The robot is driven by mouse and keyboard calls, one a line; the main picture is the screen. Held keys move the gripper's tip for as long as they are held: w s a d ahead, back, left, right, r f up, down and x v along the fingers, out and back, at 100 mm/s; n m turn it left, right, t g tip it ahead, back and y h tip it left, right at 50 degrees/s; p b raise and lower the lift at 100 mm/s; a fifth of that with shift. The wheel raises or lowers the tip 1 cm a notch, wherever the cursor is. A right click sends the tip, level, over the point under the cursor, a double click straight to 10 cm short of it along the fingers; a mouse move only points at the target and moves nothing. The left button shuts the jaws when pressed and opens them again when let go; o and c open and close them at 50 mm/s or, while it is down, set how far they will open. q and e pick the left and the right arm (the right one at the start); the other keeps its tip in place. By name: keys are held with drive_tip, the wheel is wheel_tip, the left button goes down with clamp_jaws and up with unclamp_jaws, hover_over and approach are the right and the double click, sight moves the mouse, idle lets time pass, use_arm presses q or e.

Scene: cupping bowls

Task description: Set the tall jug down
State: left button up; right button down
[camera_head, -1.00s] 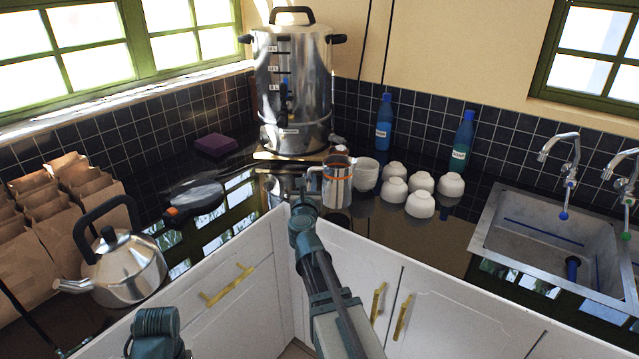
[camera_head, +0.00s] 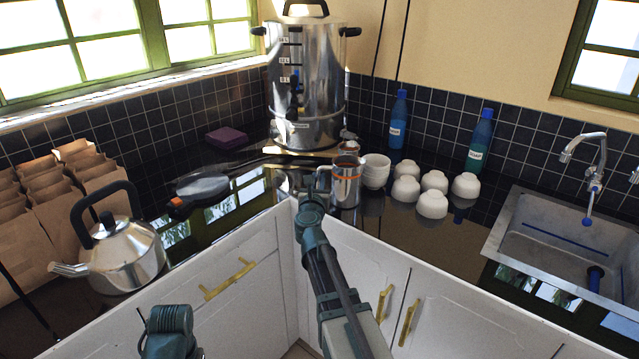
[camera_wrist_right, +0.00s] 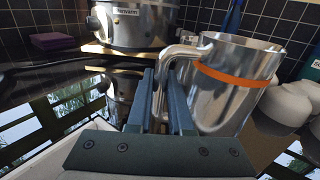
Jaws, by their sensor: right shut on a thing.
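The tall jug (camera_head: 346,186) is a shiny steel vessel with an orange band, upright over the dark counter near its inner corner. In the right wrist view the jug (camera_wrist_right: 238,92) fills the right of centre, with its handle at its left side. My right gripper (camera_head: 316,190) is shut on that handle; its two fingers (camera_wrist_right: 164,92) stand either side of it. The jug's base is low over the counter, partly hidden in the wrist view; I cannot tell whether it touches. Part of my left arm shows at the bottom left, but its gripper does not.
White bowls (camera_head: 432,205) stand close to the jug's right, one stack nearly beside it. A large steel urn (camera_head: 306,85) is behind. A kettle (camera_head: 122,255) and paper bags (camera_head: 75,195) are at left, a sink (camera_head: 555,240) at right. Clear counter lies before the sink.

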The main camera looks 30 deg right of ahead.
drive_tip(key=shift+f, duration=0.2)
drive_tip(key=c, duration=0.8)
unclamp_jaws()
drive_tip(key=shift+r, duration=0.1)
drive_tip(key=shift+s+a+r, duration=0.15)
drive_tip(key=shift+s, duration=0.1)
drive_tip(key=v, duration=1.1)
drive_tip(key=shift+s+a, duration=0.15)
drive_tip(key=shift+a, duration=0.05)
